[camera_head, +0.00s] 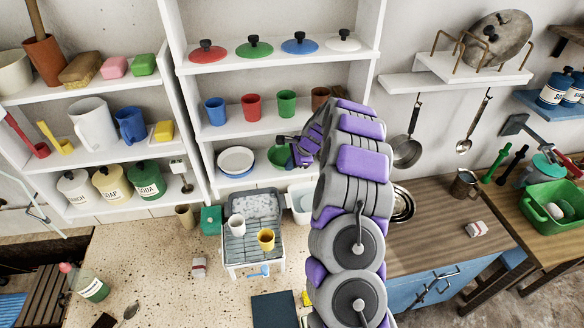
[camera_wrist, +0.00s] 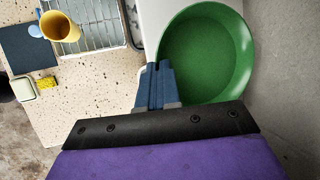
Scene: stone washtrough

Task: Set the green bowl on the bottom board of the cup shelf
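The cup shelf (camera_head: 204,139) is white, with several boards. The green bowl (camera_head: 279,158) is at its bottom board (camera_head: 258,181), right of a stack of white plates (camera_head: 236,160). I cannot tell whether the bowl rests on the board or hangs just above it. My gripper (camera_head: 290,150) reaches in from the right and partly covers the bowl. In the wrist view the blue fingers (camera_wrist: 157,85) are nearly together at the near left rim of the bowl (camera_wrist: 205,55), pinching it. The bowl's inside is empty and faces the wrist camera.
Blue (camera_head: 215,111), red (camera_head: 252,106) and green (camera_head: 286,103) cups stand on the board above; a brown cup (camera_head: 320,97) is partly behind my arm.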

